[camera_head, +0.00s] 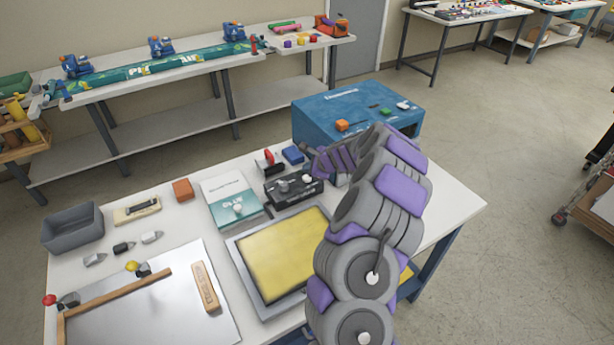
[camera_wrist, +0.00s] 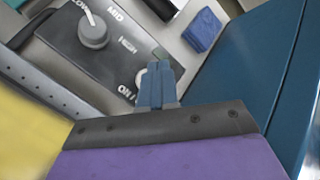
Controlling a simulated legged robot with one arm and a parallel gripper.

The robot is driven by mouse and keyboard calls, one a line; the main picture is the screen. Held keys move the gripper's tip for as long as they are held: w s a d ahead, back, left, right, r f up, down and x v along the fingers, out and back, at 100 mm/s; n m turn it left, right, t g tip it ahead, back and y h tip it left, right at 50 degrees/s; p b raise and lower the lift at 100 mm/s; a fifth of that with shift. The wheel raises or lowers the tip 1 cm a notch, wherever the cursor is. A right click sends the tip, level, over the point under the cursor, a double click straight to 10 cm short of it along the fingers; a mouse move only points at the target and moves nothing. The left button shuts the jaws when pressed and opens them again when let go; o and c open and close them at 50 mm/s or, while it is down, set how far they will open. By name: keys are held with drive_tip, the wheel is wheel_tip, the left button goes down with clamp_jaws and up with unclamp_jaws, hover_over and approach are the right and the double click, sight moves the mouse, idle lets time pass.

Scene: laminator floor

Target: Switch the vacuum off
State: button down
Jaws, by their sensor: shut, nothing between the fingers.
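A black control box (camera_head: 293,188) stands behind the yellow-surfaced frame; I take it for the vacuum control. In the wrist view the box (camera_wrist: 80,60) shows a grey knob (camera_wrist: 93,30), LOW, MID and HIGH labels, and an ON label near its right end. My gripper (camera_wrist: 160,68) is shut and empty, its blue fingers over the box's right end beside the ON label. The fingers cover part of the switch area, so the switch position and any contact cannot be told. In the head view my arm comes over the box from the right.
A blue machine (camera_head: 335,115) stands close behind and right of the gripper. A small blue block (camera_head: 293,154) and a red-handled item (camera_head: 268,160) lie behind the box. A teal-and-white box (camera_head: 230,200) is at its left. The yellow-surfaced frame (camera_head: 240,262) lies in front.

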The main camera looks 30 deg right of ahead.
sight(309, 179)
wheel_tip(309, 179, up, 5)
drive_tip(key=p, duration=0.4)
drive_tip(key=shift+r+p, duration=0.1)
drive_tip(key=shift+p, duration=0.2)
